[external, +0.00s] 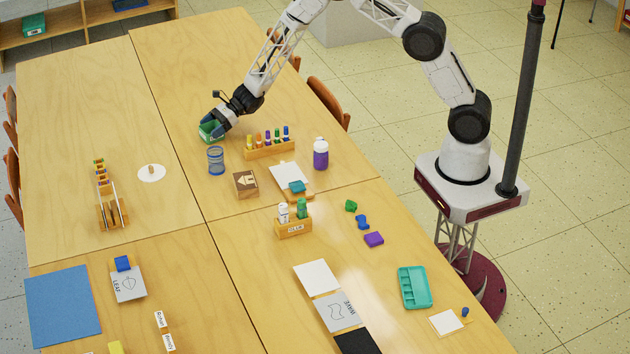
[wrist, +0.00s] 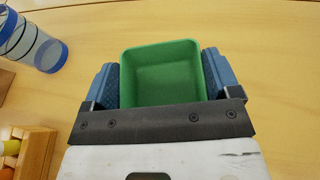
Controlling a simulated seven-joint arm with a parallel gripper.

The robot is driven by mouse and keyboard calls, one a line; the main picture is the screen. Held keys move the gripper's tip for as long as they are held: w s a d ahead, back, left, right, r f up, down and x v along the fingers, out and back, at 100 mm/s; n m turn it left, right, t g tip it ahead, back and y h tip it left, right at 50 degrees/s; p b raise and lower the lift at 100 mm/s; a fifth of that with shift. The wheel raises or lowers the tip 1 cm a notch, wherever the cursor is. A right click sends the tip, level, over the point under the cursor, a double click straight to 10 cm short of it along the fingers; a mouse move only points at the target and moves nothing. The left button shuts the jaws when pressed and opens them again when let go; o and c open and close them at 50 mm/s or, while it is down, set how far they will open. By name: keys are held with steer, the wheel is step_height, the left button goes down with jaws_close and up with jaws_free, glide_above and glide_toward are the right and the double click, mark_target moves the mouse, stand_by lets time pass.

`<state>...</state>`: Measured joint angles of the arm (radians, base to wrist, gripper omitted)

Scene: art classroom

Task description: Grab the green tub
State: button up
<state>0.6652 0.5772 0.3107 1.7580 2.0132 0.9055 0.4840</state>
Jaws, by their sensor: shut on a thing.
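The green tub (wrist: 163,72) is between the two blue finger pads of my gripper (wrist: 161,82) in the wrist view. Its inside looks empty and its open top faces the camera. In the external view the green tub (external: 209,131) is at my gripper (external: 213,125), over the far part of the table. My gripper is shut on the tub, with one pad against each side. I cannot tell whether the tub touches the table or is slightly above it. Its lower part is hidden in the wrist view.
A wooden box (external: 245,184) and a purple-and-white bottle (external: 320,154) are nearby. The table left of the tub is clear.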

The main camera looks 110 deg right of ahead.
steer(key=shift+r, duration=0.15)
steer(key=shift+r, duration=0.85)
steer(key=shift+s+a+r, duration=0.1)
steer(key=shift+s+r, duration=0.1)
steer(key=shift+r, duration=0.6)
steer(key=s+a, duration=0.2)
steer(key=s, duration=0.2)
steer(key=s+a+r, duration=0.1)
steer(key=s+a, duration=0.2)
steer(key=s, duration=0.2)
steer(key=s+a, duration=0.2)
steer(key=s, duration=0.2)
steer(key=shift+s+a+r, duration=0.15)
steer(key=shift+s+a, duration=0.1)
steer(key=shift+a, duration=0.1)
